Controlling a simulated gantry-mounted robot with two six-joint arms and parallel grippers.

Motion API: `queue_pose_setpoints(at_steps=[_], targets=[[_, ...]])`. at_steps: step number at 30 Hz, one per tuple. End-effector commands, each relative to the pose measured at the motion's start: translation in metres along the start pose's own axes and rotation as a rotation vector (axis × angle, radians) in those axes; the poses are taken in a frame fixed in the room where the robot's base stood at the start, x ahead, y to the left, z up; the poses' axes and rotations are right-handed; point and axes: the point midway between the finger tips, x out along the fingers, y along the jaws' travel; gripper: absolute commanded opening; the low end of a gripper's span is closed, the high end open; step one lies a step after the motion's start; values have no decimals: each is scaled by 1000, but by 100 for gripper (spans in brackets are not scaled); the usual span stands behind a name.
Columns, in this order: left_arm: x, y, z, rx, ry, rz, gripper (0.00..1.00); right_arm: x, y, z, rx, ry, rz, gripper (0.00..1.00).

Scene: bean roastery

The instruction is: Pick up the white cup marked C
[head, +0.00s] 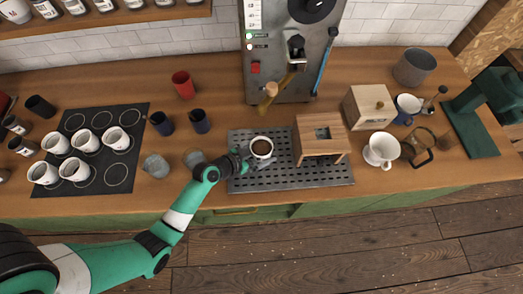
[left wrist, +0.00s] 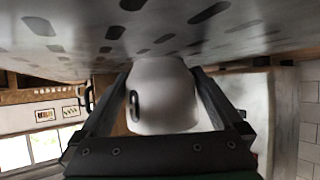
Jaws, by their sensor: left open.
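A white cup (head: 261,147) with brown contents stands upright on the perforated metal tray (head: 315,178). My left gripper (head: 247,161) is at the cup, low over the tray, on its near left side. In the left wrist view the white cup (left wrist: 162,92) sits between the two open fingers, with narrow gaps beside it. A dark rounded mark shows on its side, but I cannot tell which letter it is. Several other white cups (head: 84,140) stand on the black mat at the left; their marks are too small to read. My right gripper is not in view.
A wooden stand (head: 320,140) is close right of the cup. A grey machine (head: 290,50) rises behind. Glass cups (head: 156,166) and dark blue cups (head: 161,123) stand to the left. A white dripper (head: 381,150) and glass server (head: 418,147) stand at the right.

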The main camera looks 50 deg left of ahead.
Motion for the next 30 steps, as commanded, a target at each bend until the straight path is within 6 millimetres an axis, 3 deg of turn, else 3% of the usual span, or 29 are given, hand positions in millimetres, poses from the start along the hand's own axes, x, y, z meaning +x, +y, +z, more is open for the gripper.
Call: queue_pose_setpoints(at_steps=[2,18,26,30], targets=[[0,0,0,0,0,0,96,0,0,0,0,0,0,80],[-1,0,-1,0,2,0,0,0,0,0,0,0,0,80],[-3,0,-5,1,3,0,0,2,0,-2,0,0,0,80],[-11,0,-21,2,5,-1,0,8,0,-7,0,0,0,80]])
